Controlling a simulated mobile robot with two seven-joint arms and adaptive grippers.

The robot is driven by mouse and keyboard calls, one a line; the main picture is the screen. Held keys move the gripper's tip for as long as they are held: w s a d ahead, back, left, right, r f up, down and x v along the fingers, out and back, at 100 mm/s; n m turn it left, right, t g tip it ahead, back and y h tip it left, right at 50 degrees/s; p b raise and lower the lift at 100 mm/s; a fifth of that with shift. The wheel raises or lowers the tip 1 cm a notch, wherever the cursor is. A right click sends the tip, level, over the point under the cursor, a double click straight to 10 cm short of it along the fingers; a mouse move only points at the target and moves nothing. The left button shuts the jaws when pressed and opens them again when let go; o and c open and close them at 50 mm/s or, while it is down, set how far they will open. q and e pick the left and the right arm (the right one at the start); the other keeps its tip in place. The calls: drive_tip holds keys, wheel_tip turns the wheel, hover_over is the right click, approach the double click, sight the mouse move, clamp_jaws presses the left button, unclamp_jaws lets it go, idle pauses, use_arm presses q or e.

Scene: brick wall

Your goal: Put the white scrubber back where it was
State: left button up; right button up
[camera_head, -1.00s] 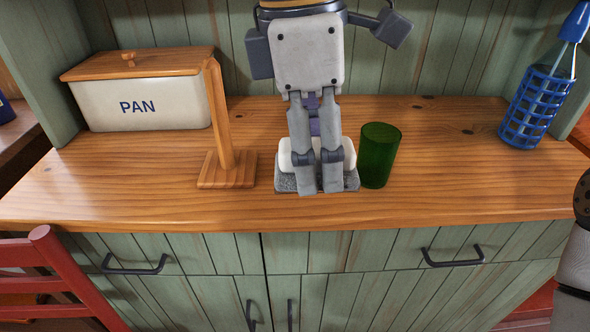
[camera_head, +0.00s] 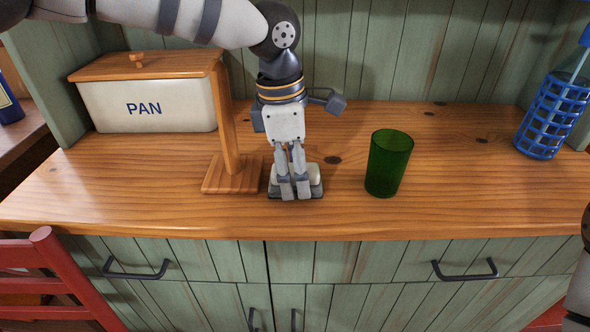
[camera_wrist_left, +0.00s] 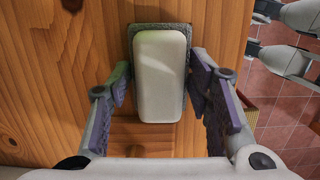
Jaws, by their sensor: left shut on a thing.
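The white scrubber (camera_head: 315,173) has a white block top and a grey pad underneath. It is at the wooden counter beside the base of the wooden stand (camera_head: 232,180); I cannot tell if it rests on the wood or hangs just above. My left gripper (camera_head: 295,190) points down and is shut on the scrubber, its fingers hiding part of it. In the left wrist view the scrubber (camera_wrist_left: 160,75) lies lengthwise between the two purple-padded fingers (camera_wrist_left: 158,95).
A green glass (camera_head: 388,165) stands to the right, apart from the scrubber. A PAN bread box (camera_head: 150,105) stands at the back left. A bottle in a blue basket (camera_head: 552,115) stands at the far right. The counter between glass and basket is clear.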

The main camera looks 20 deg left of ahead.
use_arm(q)
drive_tip(key=shift+f, duration=0.15)
drive_tip(key=o, duration=1.1)
drive_tip(key=shift+o, duration=0.2)
wheel_tip(320, 180, up, 12)
drive_tip(key=a, duration=0.1)
drive_tip(key=shift+s+a, duration=0.2)
drive_tip(key=shift+a, duration=0.05)
